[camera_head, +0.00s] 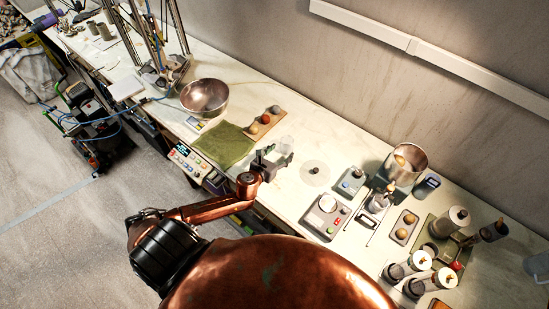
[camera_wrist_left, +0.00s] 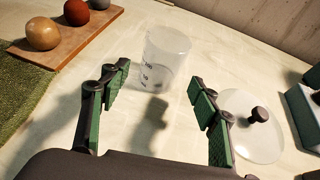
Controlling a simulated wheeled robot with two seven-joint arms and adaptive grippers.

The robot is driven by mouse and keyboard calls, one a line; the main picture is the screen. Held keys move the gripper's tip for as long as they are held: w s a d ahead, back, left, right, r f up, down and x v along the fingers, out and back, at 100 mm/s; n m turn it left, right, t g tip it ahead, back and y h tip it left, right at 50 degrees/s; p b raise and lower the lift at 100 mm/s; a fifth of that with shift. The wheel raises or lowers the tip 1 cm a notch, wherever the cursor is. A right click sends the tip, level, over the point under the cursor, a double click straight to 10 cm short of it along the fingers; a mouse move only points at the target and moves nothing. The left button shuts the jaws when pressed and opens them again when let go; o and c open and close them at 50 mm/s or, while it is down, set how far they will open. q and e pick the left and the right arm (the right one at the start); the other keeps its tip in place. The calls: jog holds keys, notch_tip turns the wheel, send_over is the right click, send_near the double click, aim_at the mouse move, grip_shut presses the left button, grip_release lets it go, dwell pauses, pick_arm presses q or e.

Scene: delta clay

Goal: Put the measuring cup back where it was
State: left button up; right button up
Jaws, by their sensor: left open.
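The measuring cup (camera_wrist_left: 167,57) is a clear, frosted cylinder with dark graduation marks. It stands upright on the pale worktop, just beyond my fingertips in the left wrist view. In the head view the cup (camera_head: 286,144) is small and close to my gripper. My left gripper (camera_wrist_left: 162,92) is open, with its green-padded fingers spread and nothing held between them. In the head view the left gripper (camera_head: 272,161) is over the front part of the worktop. My right gripper is not in view.
A wooden board (camera_head: 262,124) with three balls and a green cloth (camera_head: 224,146) lie left of the cup. A clear round lid (camera_head: 315,174) with a dark knob lies to its right. A metal bowl (camera_head: 204,97) stands farther left; scales, pots and jars crowd the right.

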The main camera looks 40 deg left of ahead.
pick_arm(q)
jog(key=v, duration=0.6)
jog(key=shift+s+r, duration=0.15)
jog(key=shift+s, duration=0.1)
